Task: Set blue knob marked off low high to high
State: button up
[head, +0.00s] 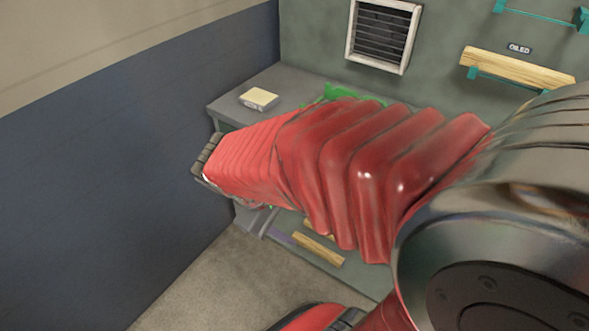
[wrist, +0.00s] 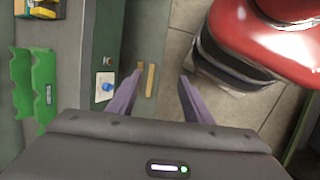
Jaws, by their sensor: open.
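The blue knob (wrist: 108,87) sits on a small white plate (wrist: 99,92) on the front face of the grey bench, left of my gripper in the wrist view. The plate's markings and the knob's setting are too small to read. My gripper (wrist: 160,76) is open and empty, its two purple fingers spread wide. The knob lies just outside the left finger, apart from it as far as I can tell. In the head view my red arm hides the knob and most of the gripper.
The bench (head: 228,105) carries a cream block (head: 259,97) and a green rack (wrist: 44,85). A small button (wrist: 107,61) is beside the knob plate. Wooden strips (head: 318,249) lie on the low shelf. A blue wall (head: 120,150) stands left; floor (head: 215,285) is open in front.

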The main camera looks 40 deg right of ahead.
jog(key=w+d+f+n+g+h, duration=0.2)
jog(key=w+d+f+n+h, duration=0.3)
jog(key=d+f+n+h, duration=0.35)
jog(key=w+f+n+t+h, duration=0.3)
jog(key=w+f+n+t, duration=0.4)
jog(key=f+n+t, duration=0.2)
notch_tip(320, 180, down, 3)
jog(key=shift+w+f+n+t, duration=0.15)
jog(key=shift+w+n+t, duration=0.15)
jog(key=shift+n, duration=0.85)
jog(key=x, duration=1.3)
jog(key=shift+d, duration=0.4)
jog(key=shift+c, duration=0.4)
